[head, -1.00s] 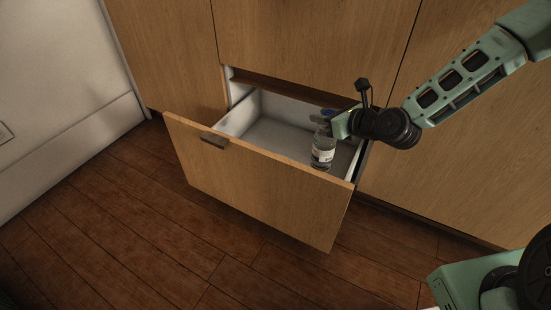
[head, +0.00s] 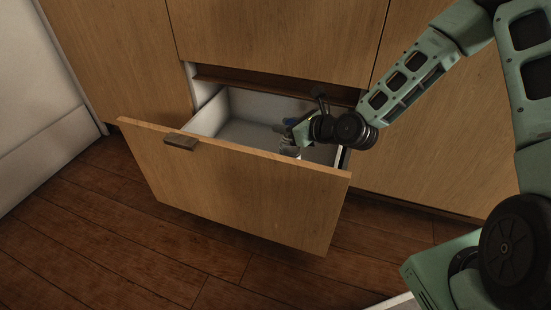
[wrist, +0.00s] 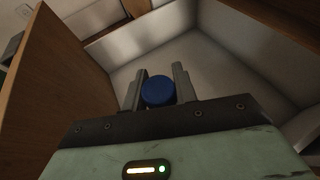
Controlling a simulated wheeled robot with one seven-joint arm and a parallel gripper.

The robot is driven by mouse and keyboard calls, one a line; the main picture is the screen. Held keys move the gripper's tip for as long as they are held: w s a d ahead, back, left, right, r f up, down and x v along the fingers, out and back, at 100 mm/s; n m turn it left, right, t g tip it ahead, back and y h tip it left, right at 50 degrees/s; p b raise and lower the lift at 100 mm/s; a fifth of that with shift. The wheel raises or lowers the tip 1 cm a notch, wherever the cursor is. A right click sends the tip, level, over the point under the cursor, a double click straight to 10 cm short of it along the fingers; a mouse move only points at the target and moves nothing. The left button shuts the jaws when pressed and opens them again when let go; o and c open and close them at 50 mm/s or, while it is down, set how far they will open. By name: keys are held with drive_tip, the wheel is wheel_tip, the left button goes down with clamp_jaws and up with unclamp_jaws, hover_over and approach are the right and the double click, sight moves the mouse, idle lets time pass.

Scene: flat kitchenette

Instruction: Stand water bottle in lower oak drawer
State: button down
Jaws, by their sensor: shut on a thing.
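The lower oak drawer (head: 235,193) is pulled out, with a pale grey-white interior. The water bottle (head: 290,148) is clear and upright at the drawer's right side, mostly hidden behind the drawer front. Its blue cap (wrist: 158,91) shows between the two fingers in the wrist view. My gripper (head: 288,132) reaches in from the right over the drawer and is shut on the bottle near its top. The drawer's inner floor (wrist: 198,64) shows around the fingers in the wrist view. I cannot tell whether the bottle's base touches that floor.
The oak cabinet fronts (head: 275,35) rise behind and above the drawer. A dark handle (head: 180,142) sits on the drawer front. The rest of the drawer looks empty. Dark wooden floor (head: 100,230) lies in front.

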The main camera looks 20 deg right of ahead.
sight(286, 149)
wheel_tip(286, 149, down, 8)
drive_tip(key=b, duration=0.5)
drive_tip(key=shift+f, duration=0.15)
drive_tip(key=c, duration=1.1)
unclamp_jaws()
